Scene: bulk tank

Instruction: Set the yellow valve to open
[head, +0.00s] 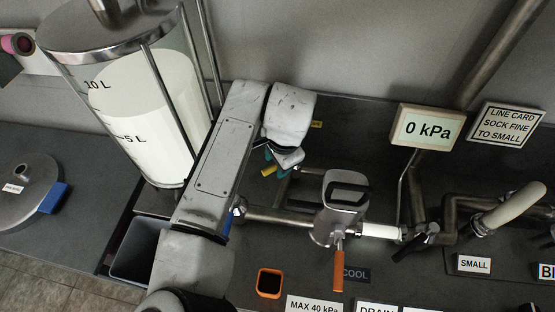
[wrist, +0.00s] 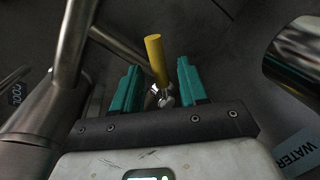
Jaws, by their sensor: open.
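The yellow valve (wrist: 156,58) shows in the wrist view as a yellow handle on a small metal valve body. The handle lies between the two teal fingers of my gripper (wrist: 160,90), with space on both sides. My gripper is open, and its fingers are apart from the handle. In the head view a small part of the yellow handle (head: 269,171) shows just below my gripper (head: 280,160). The valve's body is mostly hidden there by my arm.
An orange-handled valve (head: 338,262) hangs from the pipe to the right. A display (head: 427,127) reads 0 kPa. The clear tank (head: 145,105) stands on the left. An orange-rimmed square cup (head: 269,283) sits at the front. A metal pipe (wrist: 70,50) runs close left of my gripper.

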